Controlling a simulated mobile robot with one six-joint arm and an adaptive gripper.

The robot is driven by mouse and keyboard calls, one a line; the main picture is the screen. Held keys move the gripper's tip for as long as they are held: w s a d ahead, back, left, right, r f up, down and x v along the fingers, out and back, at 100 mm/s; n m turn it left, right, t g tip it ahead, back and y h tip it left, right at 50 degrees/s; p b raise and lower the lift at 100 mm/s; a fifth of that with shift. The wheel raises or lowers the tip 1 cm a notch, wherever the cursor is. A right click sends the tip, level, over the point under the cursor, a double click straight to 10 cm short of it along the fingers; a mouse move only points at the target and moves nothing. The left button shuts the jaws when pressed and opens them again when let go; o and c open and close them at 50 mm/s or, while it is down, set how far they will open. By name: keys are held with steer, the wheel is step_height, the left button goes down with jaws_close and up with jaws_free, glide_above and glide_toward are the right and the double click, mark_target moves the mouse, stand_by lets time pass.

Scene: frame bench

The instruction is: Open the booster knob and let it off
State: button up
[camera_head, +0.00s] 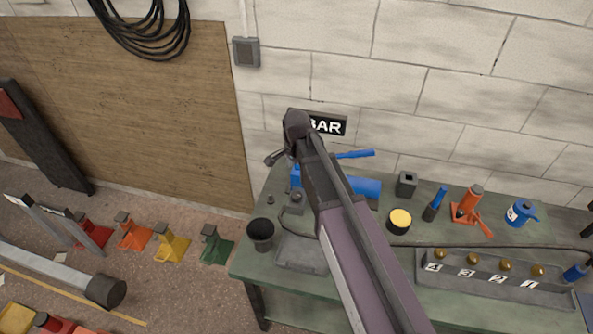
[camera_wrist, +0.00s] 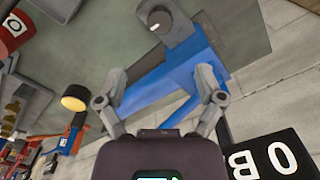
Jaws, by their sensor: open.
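A blue device (camera_head: 366,187), which seems to be the booster, lies on the green bench, partly hidden behind my arm. A blue bar or lever (camera_head: 356,154) sticks out to the right above it. In the wrist view the blue body (camera_wrist: 185,62) runs between my fingers, with a grey round knob-like part (camera_wrist: 176,16) at its far end bearing a small pale mark. My gripper (camera_head: 279,157) is open above the bench's left end; in the wrist view its fingers (camera_wrist: 163,85) are spread, with nothing visibly held. Whether they touch the blue body I cannot tell.
A black sign (camera_head: 328,123) ending in BAR stands behind my gripper near the block wall. A dark cup (camera_head: 260,232), a yellow-topped can (camera_head: 398,224), an orange jack (camera_head: 468,205) and a numbered grey tray (camera_head: 450,284) occupy the bench. Coloured stands line the floor at left.

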steer(key=s+d+r+n+p, duration=0.1)
steer(key=s+d+r+n, duration=0.1)
steer(key=s+d+n, duration=0.6)
steer(key=s+d+r+n+p, duration=0.2)
steer(key=s+d, duration=0.1)
steer(key=d, duration=1)
steer(key=w+r+n+p, duration=0.1)
steer(key=w+p, duration=0.1)
steer(key=w, duration=0.4)
steer(key=w+r+n+p, duration=0.1)
steer(key=w+r+p, duration=0.1)
steer(key=w, duration=0.3)
steer(key=w+r+n+p, duration=0.1)
steer(key=w+r, duration=0.1)
steer(key=w, duration=0.4)
steer(key=shift+w+a+r+n+p, duration=0.25)
steer(key=shift+w+a+n+p, duration=0.05)
steer(key=shift+a+p, duration=0.1)
steer(key=shift+s, duration=0.1)
steer(key=s+f+m+b, duration=0.1)
steer(key=s+f+b, duration=0.2)
steer(key=s, duration=0.6)
steer(key=s+f+m+b, duration=0.2)
steer(key=s+f+b, duration=0.1)
steer(key=s, duration=0.6)
steer(key=shift+s+m, duration=0.2)
steer(key=shift+m, duration=0.1)
steer(key=shift+f, duration=0.1)
stand_by(0.8)
